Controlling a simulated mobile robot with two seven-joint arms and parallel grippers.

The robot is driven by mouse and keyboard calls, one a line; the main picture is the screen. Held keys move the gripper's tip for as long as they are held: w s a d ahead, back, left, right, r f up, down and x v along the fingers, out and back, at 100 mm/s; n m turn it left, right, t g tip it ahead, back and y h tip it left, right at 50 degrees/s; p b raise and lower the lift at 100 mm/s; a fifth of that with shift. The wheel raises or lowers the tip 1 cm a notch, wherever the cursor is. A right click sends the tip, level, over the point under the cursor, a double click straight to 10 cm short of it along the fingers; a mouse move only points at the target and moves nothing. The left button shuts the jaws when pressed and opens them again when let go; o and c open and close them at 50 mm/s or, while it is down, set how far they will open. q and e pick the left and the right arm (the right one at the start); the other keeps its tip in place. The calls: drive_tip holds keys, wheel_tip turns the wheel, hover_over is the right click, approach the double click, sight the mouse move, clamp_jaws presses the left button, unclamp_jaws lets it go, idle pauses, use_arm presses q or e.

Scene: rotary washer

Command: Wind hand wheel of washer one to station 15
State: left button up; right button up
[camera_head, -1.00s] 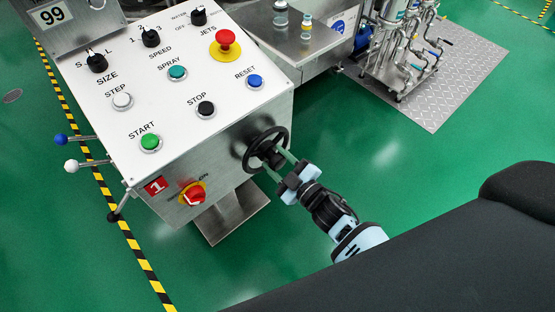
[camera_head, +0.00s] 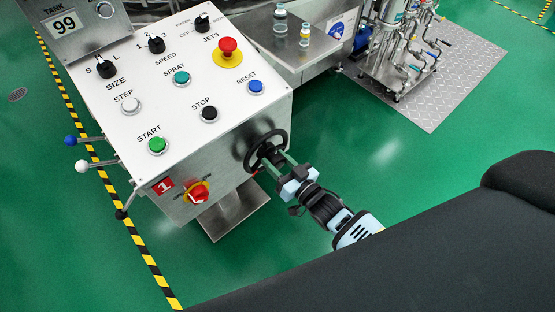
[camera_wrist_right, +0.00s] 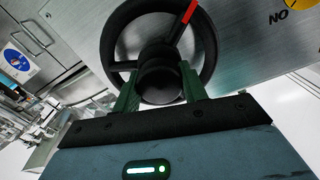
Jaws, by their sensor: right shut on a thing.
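The black hand wheel (camera_head: 252,162) is on the steel side face of washer one's console (camera_head: 225,155), near a red plate marked 1 (camera_head: 163,186). In the right wrist view the wheel (camera_wrist_right: 209,42) fills the upper middle, with a red mark (camera_wrist_right: 184,19) on it, up and right of the hub. My right gripper (camera_head: 273,160) is at the wheel, its green fingers on either side of the dark hub (camera_wrist_right: 160,78), shut on it. The hub's far side is hidden. I see no station numbers around the wheel. My left gripper is not in view.
A red rotary switch (camera_head: 198,192) is left of the wheel. The console top carries buttons, knobs and a red emergency stop (camera_head: 228,47). Levers (camera_head: 82,166) stick out at left.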

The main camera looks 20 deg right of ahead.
drive_tip(key=shift+m, duration=1)
drive_tip(key=m, duration=0.3)
drive_tip(key=shift+f+m, duration=0.1)
drive_tip(key=shift+m, duration=1)
drive_tip(key=o, duration=1.4)
drive_tip(key=shift+c, duration=0.2)
drive_tip(key=shift+d, duration=0.1)
